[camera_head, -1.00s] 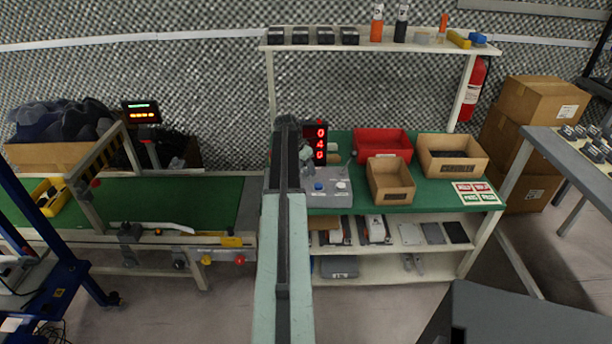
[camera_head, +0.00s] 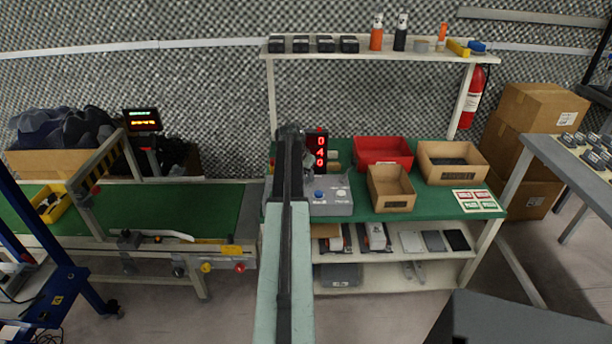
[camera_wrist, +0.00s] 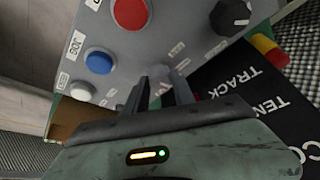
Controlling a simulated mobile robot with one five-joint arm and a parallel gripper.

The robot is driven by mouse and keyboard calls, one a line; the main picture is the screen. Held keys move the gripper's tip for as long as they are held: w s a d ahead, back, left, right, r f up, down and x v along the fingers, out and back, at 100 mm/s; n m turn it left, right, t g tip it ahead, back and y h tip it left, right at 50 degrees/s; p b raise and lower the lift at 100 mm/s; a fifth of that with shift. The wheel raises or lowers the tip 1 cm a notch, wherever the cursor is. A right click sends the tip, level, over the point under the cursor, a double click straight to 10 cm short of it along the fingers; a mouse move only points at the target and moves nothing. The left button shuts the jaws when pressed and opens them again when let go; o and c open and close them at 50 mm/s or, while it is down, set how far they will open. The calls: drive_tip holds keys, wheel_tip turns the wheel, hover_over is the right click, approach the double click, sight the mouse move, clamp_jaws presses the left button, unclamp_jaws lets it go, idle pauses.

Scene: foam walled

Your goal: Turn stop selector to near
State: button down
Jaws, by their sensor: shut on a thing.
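The grey control box (camera_head: 332,203) stands on the green bench behind my arm. In the wrist view its panel (camera_wrist: 190,45) carries a red button (camera_wrist: 130,13), a blue button (camera_wrist: 99,60), a white button (camera_wrist: 82,90) and a dark round knob (camera_wrist: 229,17). My gripper (camera_wrist: 162,82) is at the panel, its two dark fingers shut on a small greyish piece, which I take for the stop selector. The fingers hide most of it, so I cannot tell which way it points. In the head view my arm hides the gripper's fingertips.
A red-digit display (camera_head: 318,152) stands behind the box. A red bin (camera_head: 383,150) and two cardboard bins, one an open tan bin (camera_head: 391,190), are to the right. A conveyor (camera_head: 190,208) lies left. A black lettered board (camera_wrist: 255,95) borders the panel.

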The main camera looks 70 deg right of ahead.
drive_tip(key=n+t, duration=0.1)
drive_tip(key=n, duration=0.2)
drive_tip(key=n+t, duration=0.1)
drive_tip(key=n, duration=0.2)
drive_tip(key=shift+s+n+t, duration=0.2)
drive_tip(key=shift+n+t, duration=0.2)
idle(0.4)
drive_tip(key=c, duration=1.1)
unclamp_jaws()
drive_tip(key=shift+o, duration=0.2)
drive_tip(key=p+v, duration=0.7)
drive_tip(key=shift+r, duration=0.4)
drive_tip(key=shift+a, duration=0.1)
